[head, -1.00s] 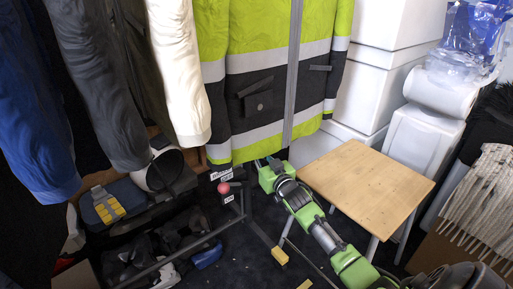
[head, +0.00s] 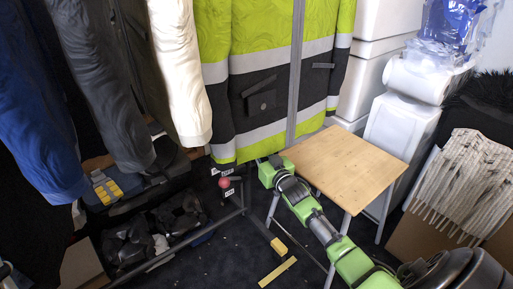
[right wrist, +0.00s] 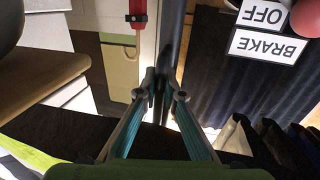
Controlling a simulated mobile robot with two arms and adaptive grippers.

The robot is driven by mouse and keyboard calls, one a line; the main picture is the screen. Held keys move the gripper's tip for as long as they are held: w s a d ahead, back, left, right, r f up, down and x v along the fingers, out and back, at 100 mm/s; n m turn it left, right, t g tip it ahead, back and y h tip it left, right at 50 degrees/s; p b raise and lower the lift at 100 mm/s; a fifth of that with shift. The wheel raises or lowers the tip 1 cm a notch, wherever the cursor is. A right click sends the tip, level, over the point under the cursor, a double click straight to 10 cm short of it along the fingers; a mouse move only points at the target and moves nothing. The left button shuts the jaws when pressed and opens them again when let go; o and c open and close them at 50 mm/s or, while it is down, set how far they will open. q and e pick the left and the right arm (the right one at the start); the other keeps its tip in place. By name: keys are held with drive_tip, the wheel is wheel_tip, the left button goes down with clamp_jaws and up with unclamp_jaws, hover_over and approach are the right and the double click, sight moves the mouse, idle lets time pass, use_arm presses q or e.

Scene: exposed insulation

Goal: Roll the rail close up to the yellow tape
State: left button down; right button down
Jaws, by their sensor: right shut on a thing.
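The rail (head: 238,200) is a dark wheeled frame with coats hanging on it, at left and centre of the head view. One low bar ends in a yellow block (head: 279,246). The yellow tape (head: 277,272) is a slanting strip on the dark floor just below that block, with a small floor gap between them. My right gripper (right wrist: 163,88) is shut on a dark upright post of the rail (right wrist: 178,38). In the head view, the hi-vis jacket (head: 268,90) hides its fingertips. My left gripper is not in view.
A wooden-topped table (head: 345,165) stands right of the rail, close to my right arm. White boxes (head: 368,80) stand behind it. A red knob (head: 224,183) and BRAKE OFF labels (right wrist: 268,44) are on the rail. A toolbox (head: 105,188) sits at left.

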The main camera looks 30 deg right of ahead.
drive_tip(key=c, duration=2.2)
unclamp_jaws()
drive_tip(key=shift+o, duration=0.2)
drive_tip(key=s+a, duration=0.1)
drive_tip(key=s, duration=1.1)
drive_tip(key=shift+a, duration=0.2)
